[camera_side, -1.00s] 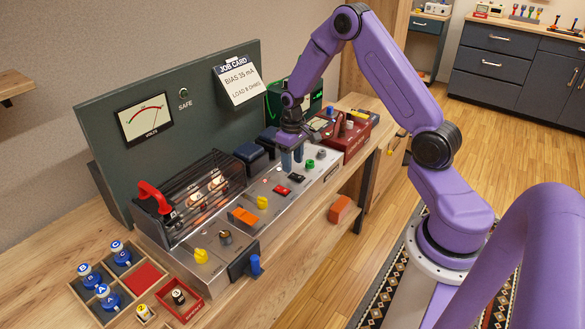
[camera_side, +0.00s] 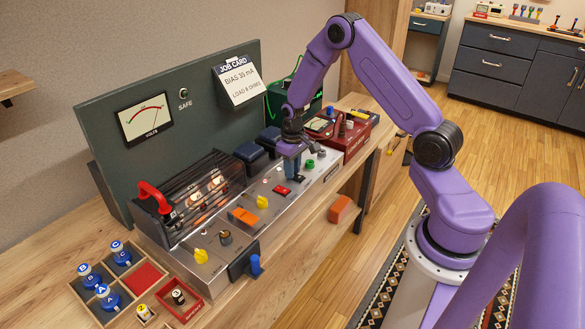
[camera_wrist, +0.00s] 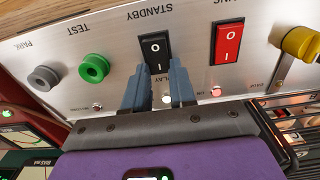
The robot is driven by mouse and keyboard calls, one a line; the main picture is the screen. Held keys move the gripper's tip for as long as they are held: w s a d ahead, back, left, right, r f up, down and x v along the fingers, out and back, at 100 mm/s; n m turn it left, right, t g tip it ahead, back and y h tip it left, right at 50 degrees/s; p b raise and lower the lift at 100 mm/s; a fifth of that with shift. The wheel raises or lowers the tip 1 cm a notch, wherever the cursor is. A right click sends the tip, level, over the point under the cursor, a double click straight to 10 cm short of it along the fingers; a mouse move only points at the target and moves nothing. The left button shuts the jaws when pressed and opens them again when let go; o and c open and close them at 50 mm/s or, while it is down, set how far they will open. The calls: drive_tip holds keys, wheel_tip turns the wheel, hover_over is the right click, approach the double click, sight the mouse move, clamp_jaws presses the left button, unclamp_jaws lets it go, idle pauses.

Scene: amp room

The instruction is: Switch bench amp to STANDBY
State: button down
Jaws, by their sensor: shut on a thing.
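The bench amp (camera_side: 215,262) has a sloping metal panel along the bench. Its black rocker switch (camera_wrist: 155,48), marked O and I, sits by the STANDBY lettering in the wrist view. In the side view this switch (camera_side: 299,178) shows just below my fingers. My gripper (camera_side: 291,165) is down at the panel, its two blue-grey fingers close together. In the wrist view my gripper (camera_wrist: 158,72) has one fingertip on each side of the black switch's near end, shut on it. The fingers hide part of the switch's edges, and its tilt is hard to tell.
A red rocker switch (camera_wrist: 227,42) lies to the right in the wrist view, with a yellow knob (camera_wrist: 300,43) beyond. A green knob (camera_wrist: 94,68) and a grey knob (camera_wrist: 44,77) lie left. The caged valves (camera_side: 205,190) stand behind the panel's left part.

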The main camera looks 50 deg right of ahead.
sight(306, 183)
drive_tip(key=shift+s+r+t, duration=0.1)
drive_tip(key=shift+s+t, duration=0.1)
drive_tip(key=shift+t, duration=0.45)
drive_tip(key=shift+s+t, duration=0.15)
drive_tip(key=shift+t, duration=0.5)
drive_tip(key=c, duration=0.9)
unclamp_jaws()
drive_tip(key=shift+r, duration=0.1)
drive_tip(key=v, duration=1.7)
drive_tip(key=shift+s+r, duration=0.1)
drive_tip(key=shift+s, duration=0.1)
drive_tip(key=shift+a, duration=0.1)
